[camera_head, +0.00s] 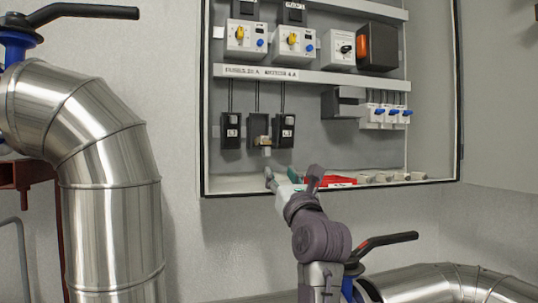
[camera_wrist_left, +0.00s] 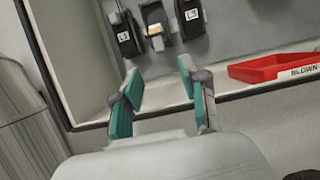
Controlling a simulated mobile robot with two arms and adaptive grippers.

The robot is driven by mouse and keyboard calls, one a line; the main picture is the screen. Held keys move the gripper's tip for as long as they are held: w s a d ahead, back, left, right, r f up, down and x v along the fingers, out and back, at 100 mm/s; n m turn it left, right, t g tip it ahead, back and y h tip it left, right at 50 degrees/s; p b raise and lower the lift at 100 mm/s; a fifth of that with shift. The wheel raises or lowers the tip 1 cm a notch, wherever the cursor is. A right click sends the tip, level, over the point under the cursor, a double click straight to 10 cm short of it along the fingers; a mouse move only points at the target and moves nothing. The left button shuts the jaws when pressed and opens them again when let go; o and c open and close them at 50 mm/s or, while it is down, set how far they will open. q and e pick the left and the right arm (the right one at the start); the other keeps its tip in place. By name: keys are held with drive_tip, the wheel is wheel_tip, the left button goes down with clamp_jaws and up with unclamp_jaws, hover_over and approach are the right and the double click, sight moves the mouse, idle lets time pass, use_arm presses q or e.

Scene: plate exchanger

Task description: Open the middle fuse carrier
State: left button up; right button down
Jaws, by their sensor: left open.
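The middle fuse carrier (camera_head: 259,128) sits between two black carriers in the cabinet's lower row. It looks different from them: its front is swung down and out, with a pale piece showing at its lower end. In the left wrist view the middle carrier (camera_wrist_left: 154,18) shows a cream part inside and a pale tip below. The left carrier (camera_head: 231,131) and right carrier (camera_head: 284,131) look shut. My left gripper (camera_head: 293,178) is open and empty, below and in front of the middle carrier, apart from it. Its green-padded fingers (camera_wrist_left: 160,76) show in the wrist view.
A red tray (camera_wrist_left: 272,68) labelled BLOWN lies on the cabinet floor, right of my gripper. Several pale fuses (camera_head: 385,178) lie farther right. The cabinet's bottom edge (camera_head: 225,190) runs under the gripper. A large metal pipe (camera_head: 100,170) stands at left.

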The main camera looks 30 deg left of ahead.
sight(268, 154)
use_arm(q)
drive_tip(key=p+x, duration=0.2)
drive_tip(key=x, duration=0.8)
drive_tip(key=shift+w+a+r, duration=0.2)
drive_tip(key=shift+a, duration=0.1)
clamp_jaws()
